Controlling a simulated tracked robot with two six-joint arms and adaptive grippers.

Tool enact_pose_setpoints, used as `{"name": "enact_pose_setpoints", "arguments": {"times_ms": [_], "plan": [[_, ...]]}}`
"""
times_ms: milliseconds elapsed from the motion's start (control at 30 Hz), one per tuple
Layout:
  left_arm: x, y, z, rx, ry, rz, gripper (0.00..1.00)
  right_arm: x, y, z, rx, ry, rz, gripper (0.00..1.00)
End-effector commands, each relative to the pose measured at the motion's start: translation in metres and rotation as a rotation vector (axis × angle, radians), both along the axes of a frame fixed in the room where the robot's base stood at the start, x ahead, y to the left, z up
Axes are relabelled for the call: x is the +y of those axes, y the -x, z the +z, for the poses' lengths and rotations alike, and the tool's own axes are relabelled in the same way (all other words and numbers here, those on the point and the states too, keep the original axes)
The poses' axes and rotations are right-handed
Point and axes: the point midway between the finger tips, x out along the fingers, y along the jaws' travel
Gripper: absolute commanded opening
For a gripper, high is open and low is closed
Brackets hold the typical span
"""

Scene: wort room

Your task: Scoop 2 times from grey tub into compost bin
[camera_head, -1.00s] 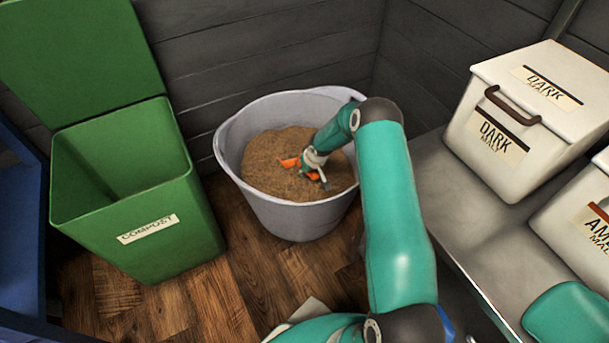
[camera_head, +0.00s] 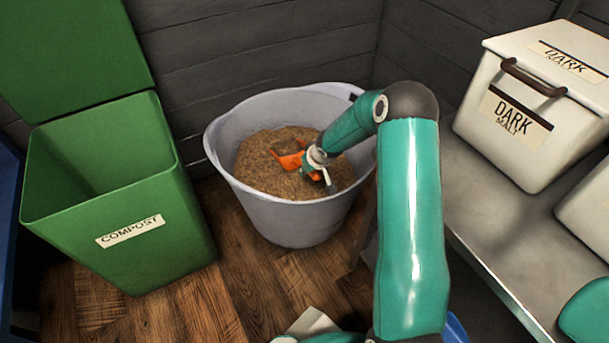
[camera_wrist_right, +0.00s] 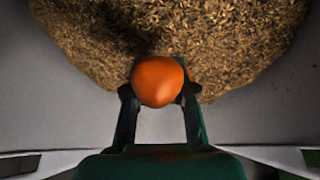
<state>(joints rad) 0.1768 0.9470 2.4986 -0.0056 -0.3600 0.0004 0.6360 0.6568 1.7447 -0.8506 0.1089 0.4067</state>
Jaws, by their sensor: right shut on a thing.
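The grey tub (camera_head: 300,215) stands on the floor in the middle, filled with brown grain (camera_head: 262,168). The green compost bin (camera_head: 165,238) stands to its left with its lid up; what I see of its inside is empty. My right gripper (camera_head: 322,172) is inside the tub's rim, shut on an orange scoop (camera_head: 290,160) at the grain's surface. In the right wrist view, the scoop's rounded orange end (camera_wrist_right: 158,82) sits between the fingers, with grain beyond it. Whether the scoop holds grain is hidden. My left gripper is not in view.
A steel counter (camera_head: 480,225) at the right carries a white dark malt box (camera_head: 535,115) and another white box (camera_head: 588,215). A dark plank wall stands close behind the tub. Wooden floor shows between bin and tub.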

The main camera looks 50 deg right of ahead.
Motion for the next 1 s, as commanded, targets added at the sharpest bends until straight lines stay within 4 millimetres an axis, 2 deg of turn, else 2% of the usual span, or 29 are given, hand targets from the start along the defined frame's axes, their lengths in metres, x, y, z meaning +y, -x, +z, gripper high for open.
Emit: {"name": "enact_pose_setpoints", "arguments": {"times_ms": [33, 1000], "plan": [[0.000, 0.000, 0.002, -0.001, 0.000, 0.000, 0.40, 0.000, 0.000, 0.009, -0.009, 0.004, 0.000, 0.00], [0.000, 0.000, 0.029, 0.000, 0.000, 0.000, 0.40, 0.008, 0.027, 0.103, -0.060, 0.020, 0.000, 0.00]]}}
